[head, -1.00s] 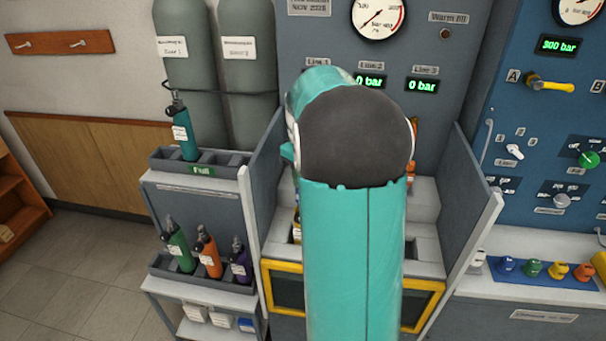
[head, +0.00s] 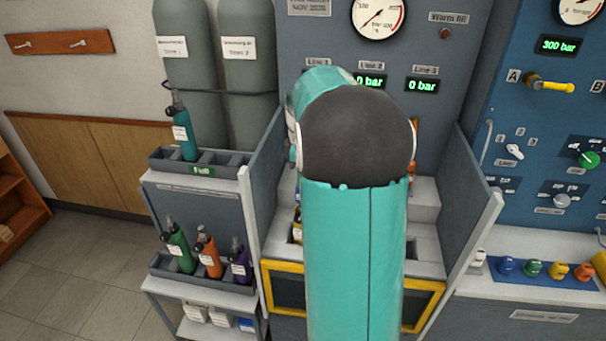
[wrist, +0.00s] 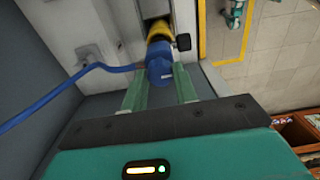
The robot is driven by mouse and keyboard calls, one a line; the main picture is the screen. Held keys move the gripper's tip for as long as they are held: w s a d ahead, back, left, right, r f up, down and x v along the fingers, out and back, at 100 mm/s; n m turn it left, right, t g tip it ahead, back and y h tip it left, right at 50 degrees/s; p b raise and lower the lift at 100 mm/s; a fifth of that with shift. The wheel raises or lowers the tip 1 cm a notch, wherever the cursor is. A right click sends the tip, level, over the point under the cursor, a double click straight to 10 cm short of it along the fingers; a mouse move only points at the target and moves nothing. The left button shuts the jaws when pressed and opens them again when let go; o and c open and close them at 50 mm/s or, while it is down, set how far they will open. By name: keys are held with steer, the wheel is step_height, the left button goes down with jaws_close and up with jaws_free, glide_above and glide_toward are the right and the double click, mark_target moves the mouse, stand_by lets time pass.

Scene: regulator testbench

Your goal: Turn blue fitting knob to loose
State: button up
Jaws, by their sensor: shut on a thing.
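In the wrist view the blue fitting knob (wrist: 159,62) sits at the end of a yellow cylinder (wrist: 157,30), with a blue hose (wrist: 60,90) running off to the left. My gripper (wrist: 160,75) has its two green fingers on either side of the knob and is shut on it. Whether the knob has turned cannot be told. In the head view my arm hides the knob and my gripper. A sliver of a yellow cylinder (head: 297,226) shows left of my arm.
Grey side panels (head: 262,185) flank the bay on both sides. A rack (head: 160,262) with green, orange and purple cylinders stands at left. Several coloured fittings lie on a blue mat (head: 545,279) at right. The line displays (head: 422,86) read 0 bar.

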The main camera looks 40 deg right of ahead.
stand_by(0.3)
steer(key=o, duration=1)
step_height(320, 180, up, 14)
steer(key=shift+f, duration=0.1)
steer(key=shift+a, duration=0.1)
